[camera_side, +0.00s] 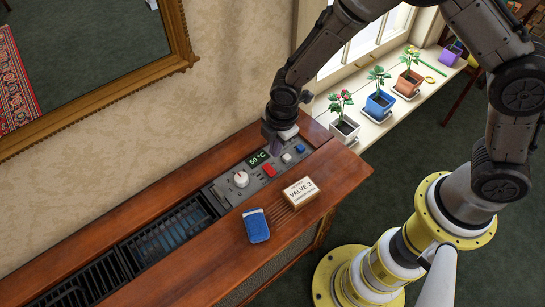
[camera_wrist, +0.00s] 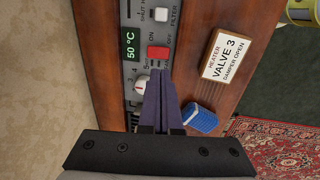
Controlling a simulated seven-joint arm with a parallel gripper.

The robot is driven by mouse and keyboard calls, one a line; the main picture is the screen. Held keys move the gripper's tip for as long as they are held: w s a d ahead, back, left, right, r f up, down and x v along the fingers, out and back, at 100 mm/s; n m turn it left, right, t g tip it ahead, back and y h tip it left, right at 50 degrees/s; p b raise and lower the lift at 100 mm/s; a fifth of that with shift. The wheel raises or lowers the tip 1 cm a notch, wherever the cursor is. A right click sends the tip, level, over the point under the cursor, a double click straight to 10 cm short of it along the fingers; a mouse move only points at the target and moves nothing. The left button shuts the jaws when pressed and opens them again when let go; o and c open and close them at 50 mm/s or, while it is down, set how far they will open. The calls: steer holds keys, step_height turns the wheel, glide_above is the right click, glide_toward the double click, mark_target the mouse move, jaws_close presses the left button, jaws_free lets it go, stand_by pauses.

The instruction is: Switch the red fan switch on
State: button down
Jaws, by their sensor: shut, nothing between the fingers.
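The red fan switch (camera_side: 268,170) is a rocker on the grey control panel in the wooden mantel top. It also shows in the wrist view (camera_wrist: 158,52), with ON and OFF printed beside it. Which way it is tipped I cannot tell. My gripper (camera_side: 273,156) points down over the panel, close to the red switch. In the wrist view its dark purple fingers (camera_wrist: 160,76) are together and empty, their tips just below the red switch in the picture. I cannot tell whether they touch it.
A white knob (camera_side: 240,179), a white switch (camera_side: 286,158), a blue switch (camera_side: 300,149) and a 50 °C display (camera_side: 259,158) are close by on the panel. A VALVE 3 sign (camera_side: 300,192) and a blue object (camera_side: 256,226) lie in front. Potted plants line the windowsill.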

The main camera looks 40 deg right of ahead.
mark_target(267, 166)
steer(key=shift+s+r, duration=0.2)
steer(key=shift+r, duration=1)
steer(key=shift+s+r, duration=0.15)
steer(key=shift+r, duration=1)
steer(key=shift+w+r, duration=0.2)
steer(key=shift+w, duration=0.55)
steer(key=f, duration=0.4)
steer(key=w+f, duration=0.1)
steer(key=f, duration=0.4)
steer(key=w+f, duration=0.1)
steer(key=f, duration=0.4)
steer(key=shift+w+a, duration=0.1)
